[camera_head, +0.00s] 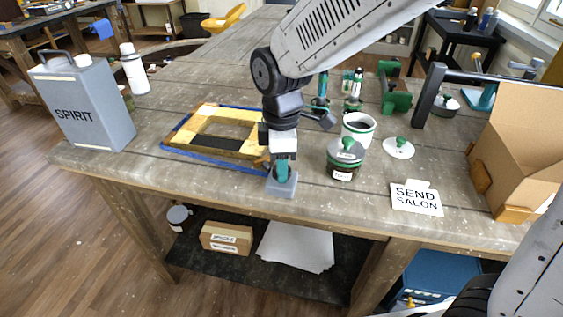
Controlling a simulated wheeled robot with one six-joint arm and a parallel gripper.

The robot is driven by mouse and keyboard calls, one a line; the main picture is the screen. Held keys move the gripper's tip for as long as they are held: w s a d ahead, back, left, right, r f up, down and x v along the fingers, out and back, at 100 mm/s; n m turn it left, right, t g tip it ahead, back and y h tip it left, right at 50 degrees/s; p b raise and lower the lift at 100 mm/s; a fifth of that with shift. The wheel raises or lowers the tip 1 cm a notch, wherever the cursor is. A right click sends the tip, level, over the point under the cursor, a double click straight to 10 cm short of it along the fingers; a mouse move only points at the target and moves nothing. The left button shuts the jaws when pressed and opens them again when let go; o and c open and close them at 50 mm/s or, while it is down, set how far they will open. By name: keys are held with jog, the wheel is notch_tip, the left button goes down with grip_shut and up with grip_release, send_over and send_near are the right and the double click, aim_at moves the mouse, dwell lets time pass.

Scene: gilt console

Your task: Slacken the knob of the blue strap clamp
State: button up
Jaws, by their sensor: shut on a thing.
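A gilt frame (202,127) lies flat on the workbench, with a blue strap (213,161) running around its outside edge. The blue-grey body of the strap clamp (281,188) sits at the frame's near right corner, by the bench's front edge. My gripper (282,175) points straight down over the clamp, its teal fingers shut at the top of it. The knob is mostly hidden by the fingers, so its turn cannot be read.
A grey spirit can (87,105) and a white bottle (134,70) stand left of the frame. A cardboard box (515,150) stands far right.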

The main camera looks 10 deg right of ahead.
jog(key=n, duration=0.5)
dwell(0.5)
jog(key=o, duration=1)
jog(key=shift+d, duration=0.1)
jog(key=shift+r, duration=0.1)
notch_tip(320, 180, up, 8)
jog(key=shift+f, duration=0.2)
